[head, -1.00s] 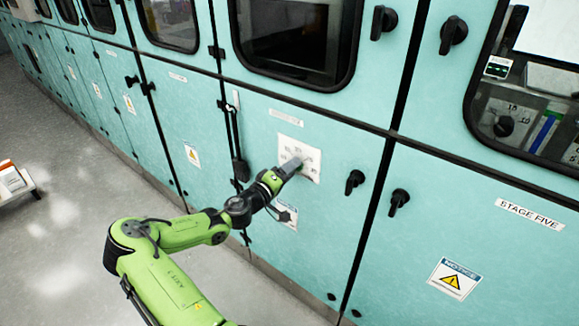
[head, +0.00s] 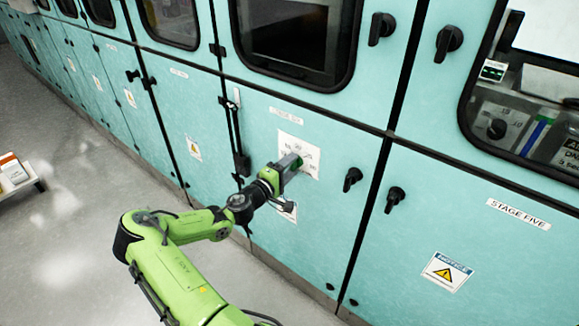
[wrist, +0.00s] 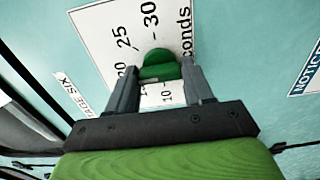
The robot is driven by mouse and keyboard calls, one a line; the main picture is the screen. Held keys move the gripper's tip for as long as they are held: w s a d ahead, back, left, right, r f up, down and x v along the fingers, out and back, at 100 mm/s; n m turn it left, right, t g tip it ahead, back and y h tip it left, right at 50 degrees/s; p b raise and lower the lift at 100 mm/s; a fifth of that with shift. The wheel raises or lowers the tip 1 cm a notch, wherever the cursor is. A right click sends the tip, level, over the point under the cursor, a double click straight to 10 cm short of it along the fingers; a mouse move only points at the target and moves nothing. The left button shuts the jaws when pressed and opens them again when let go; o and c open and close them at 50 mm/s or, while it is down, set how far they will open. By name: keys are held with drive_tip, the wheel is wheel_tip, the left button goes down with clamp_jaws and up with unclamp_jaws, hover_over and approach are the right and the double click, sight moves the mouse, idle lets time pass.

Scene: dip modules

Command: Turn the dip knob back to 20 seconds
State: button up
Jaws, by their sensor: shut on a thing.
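The green dip knob (wrist: 160,64) sits on a white dial plate (wrist: 95,20) marked "seconds", which also shows in the head view (head: 291,143). In the wrist view, 25 and 30 read clearly beyond the knob; 20 is partly covered by the left finger, and 10 shows below. My gripper (wrist: 160,74) is shut on the knob, one finger at each side. In the head view, my gripper (head: 291,164) is against the plate and hides the knob. I cannot tell exactly which number the knob points to.
The plate is on a teal cabinet door (head: 255,125). The grey floor (head: 85,240) at left is largely clear.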

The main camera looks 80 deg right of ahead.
drive_tip(key=o, duration=1)
drive_tip(key=shift+o, duration=0.2)
drive_tip(key=p+v, duration=0.1)
drive_tip(key=v, duration=1.4)
drive_tip(key=shift+w+a+p, duration=0.2)
drive_tip(key=shift+a+p, duration=0.1)
drive_tip(key=shift+a, duration=0.05)
